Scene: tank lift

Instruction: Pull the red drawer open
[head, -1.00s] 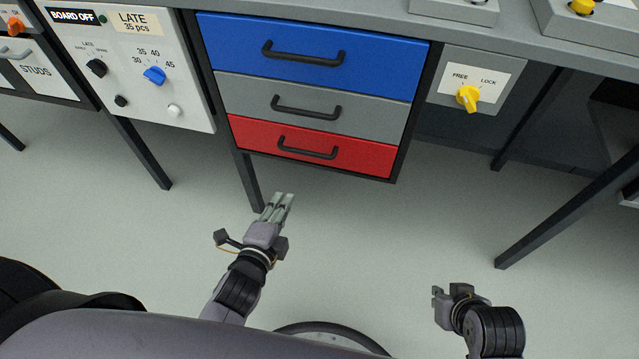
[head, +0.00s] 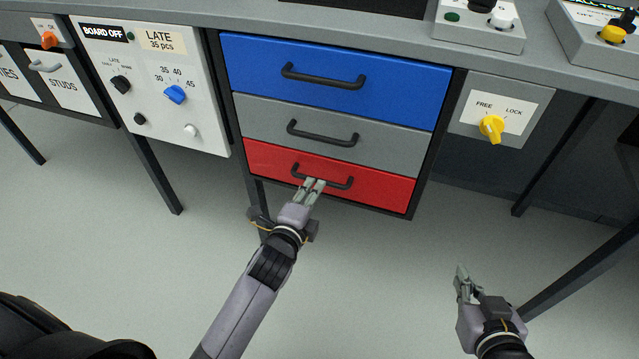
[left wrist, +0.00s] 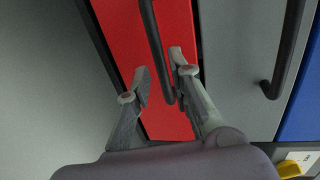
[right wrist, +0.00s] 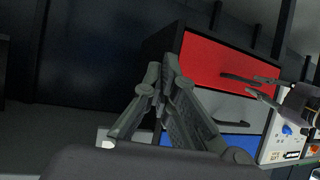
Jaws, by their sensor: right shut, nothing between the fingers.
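The red drawer (head: 385,191) is the lowest of three drawers under the bench, and its front looks flush with the others. Its black bar handle (head: 340,184) is partly covered by my left gripper (head: 314,183). In the left wrist view the red drawer (left wrist: 118,30) fills the middle, and its handle (left wrist: 152,30) runs between the two parted fingertips of my left gripper (left wrist: 158,75). Contact with the handle cannot be told. My right gripper (head: 463,272) is shut and empty, low and right of the drawers; the right wrist view shows its fingers together (right wrist: 164,75).
Above are a grey drawer (head: 390,150) and a blue drawer (head: 400,95), both with black handles. A white knob panel (head: 150,110) is to the left. The floor in front is clear.

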